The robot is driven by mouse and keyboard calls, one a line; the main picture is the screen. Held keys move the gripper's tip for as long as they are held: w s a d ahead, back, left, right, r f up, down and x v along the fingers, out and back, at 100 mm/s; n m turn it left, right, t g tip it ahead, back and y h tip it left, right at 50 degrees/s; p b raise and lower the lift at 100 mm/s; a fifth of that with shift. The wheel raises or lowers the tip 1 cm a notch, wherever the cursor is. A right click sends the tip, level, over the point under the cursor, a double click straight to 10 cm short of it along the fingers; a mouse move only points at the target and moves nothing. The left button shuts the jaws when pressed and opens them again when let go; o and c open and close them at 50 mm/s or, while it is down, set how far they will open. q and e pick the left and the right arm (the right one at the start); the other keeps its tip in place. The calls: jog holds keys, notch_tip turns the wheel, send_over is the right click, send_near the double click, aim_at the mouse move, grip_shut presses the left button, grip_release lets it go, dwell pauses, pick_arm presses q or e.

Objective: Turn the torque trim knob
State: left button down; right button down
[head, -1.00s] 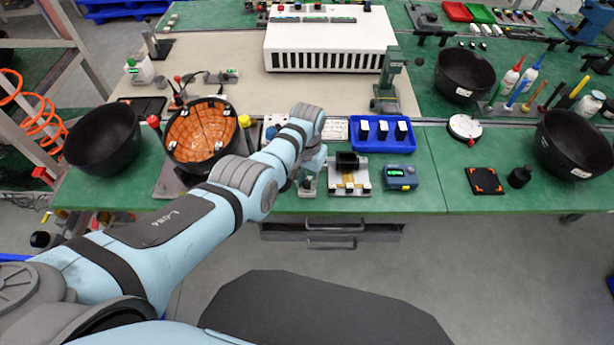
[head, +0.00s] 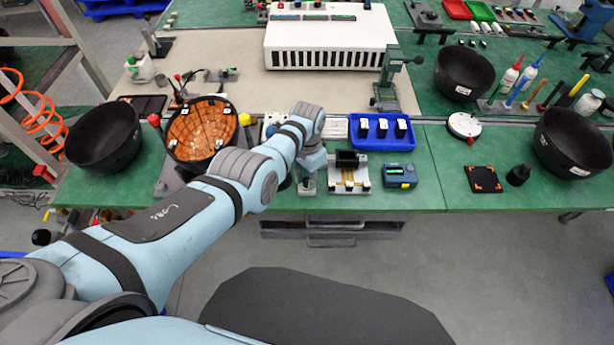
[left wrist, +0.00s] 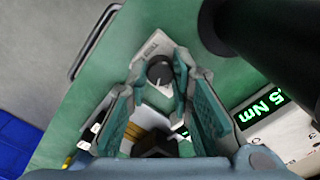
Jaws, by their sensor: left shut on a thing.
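The torque trim knob (left wrist: 160,71) is a dark round knob with a light pointer mark. It sits on a small pale box (left wrist: 154,46) on the green bench in the left wrist view. My left gripper (left wrist: 160,78) is shut on the knob, with one fingertip on each side of it. In the head view, my left gripper (head: 309,170) reaches down at the bench's front edge and hides the knob. A display (left wrist: 264,108) with green digits ending in "5 Nm" shows at the right of the left wrist view, partly cut off. My right gripper is out of view.
A pale fixture (head: 349,186) stands close to the right of my left gripper, with a blue meter (head: 400,184) beyond it. A blue tray (head: 381,143) lies behind. An orange-lined bowl (head: 202,127) stands to the left, near my forearm. A dark cylinder crosses the wrist view's upper right.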

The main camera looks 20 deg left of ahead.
aim_at(307, 180)
pick_arm(q)
jog(key=c, duration=1.4)
grip_release()
jog(key=shift+r, duration=0.1)
notch_tip(307, 180, up, 12)
jog(key=shift+f, duration=0.1)
